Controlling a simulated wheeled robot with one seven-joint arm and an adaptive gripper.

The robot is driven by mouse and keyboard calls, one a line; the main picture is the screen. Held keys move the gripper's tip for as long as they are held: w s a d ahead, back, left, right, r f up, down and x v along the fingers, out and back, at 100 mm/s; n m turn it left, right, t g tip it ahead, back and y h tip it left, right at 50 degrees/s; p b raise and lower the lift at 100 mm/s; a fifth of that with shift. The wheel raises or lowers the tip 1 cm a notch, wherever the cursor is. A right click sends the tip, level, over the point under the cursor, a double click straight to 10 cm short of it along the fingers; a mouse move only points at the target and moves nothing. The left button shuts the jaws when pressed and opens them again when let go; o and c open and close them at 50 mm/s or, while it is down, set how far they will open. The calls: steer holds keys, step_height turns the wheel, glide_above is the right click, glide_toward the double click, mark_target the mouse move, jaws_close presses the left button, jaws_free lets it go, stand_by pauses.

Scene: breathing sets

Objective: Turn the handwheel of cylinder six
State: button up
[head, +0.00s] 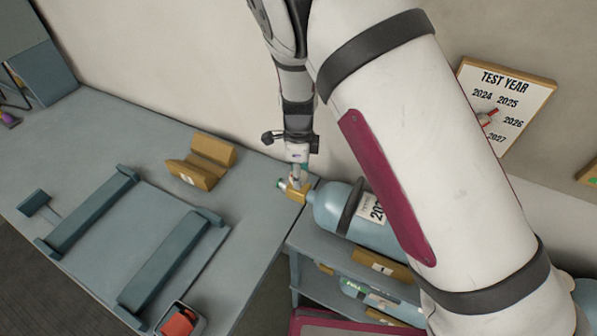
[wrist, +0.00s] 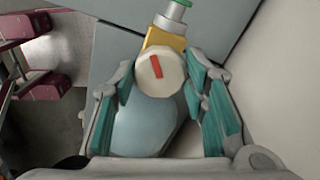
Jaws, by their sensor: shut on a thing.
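A pale blue cylinder (head: 328,208) lies on its side on the top shelf of a rack, its white label partly hidden by my arm. No number six is readable on it. Its brass valve (head: 297,194) points left, with a green-tipped outlet. The cream handwheel (wrist: 158,70) has a red mark, tilted slightly from upright in the wrist view. My gripper (head: 297,172) comes down from above onto the valve. In the wrist view its teal-padded fingers are on both sides of the handwheel, shut on it.
A grey bench (head: 110,130) at left holds a yellow V-block (head: 200,162), a blue-grey cradle (head: 90,212) and a small box with a red thing (head: 178,322). More cylinders lie on the lower shelf (head: 325,285). A TEST YEAR board (head: 500,105) hangs on the close wall.

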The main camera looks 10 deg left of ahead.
steer(key=m, duration=0.7)
stand_by(0.6)
steer(key=o, duration=1.2)
steer(key=shift+c, duration=0.2)
step_height(320, 180, up, 12)
